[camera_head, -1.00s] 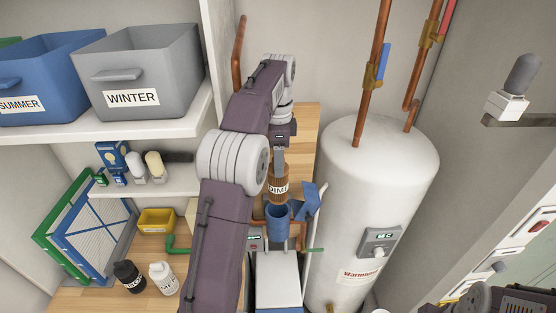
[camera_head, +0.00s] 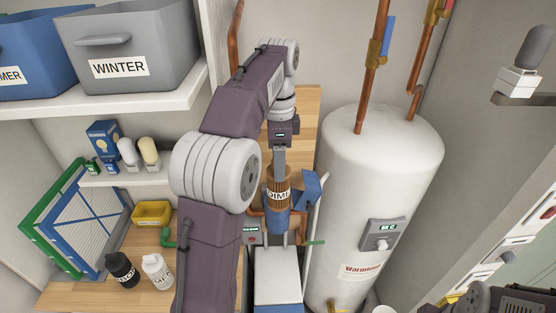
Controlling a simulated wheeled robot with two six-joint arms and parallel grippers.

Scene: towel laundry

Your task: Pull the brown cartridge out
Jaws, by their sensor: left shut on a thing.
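The brown ribbed cartridge (camera_head: 279,188), with a partly hidden white-lettered label, is upright in the middle of the view. My left gripper (camera_head: 279,168) comes down on it from above and is shut on its top. The blue cup-like housing (camera_head: 277,221) is directly below, between copper pipes. The cartridge's lower end overlaps the housing's rim in the picture, so the opening is hidden. I cannot tell whether that end is inside the housing or in front of it. Part of my right arm shows at the bottom right corner, but its gripper is out of view.
A white water heater (camera_head: 375,190) stands close on the right, with copper pipes above. A blue flap-like part (camera_head: 311,188) is beside the cartridge. Shelves with bins (camera_head: 135,60) are on the left. A black bottle (camera_head: 122,270) and a white bottle (camera_head: 158,272) stand on the wooden counter.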

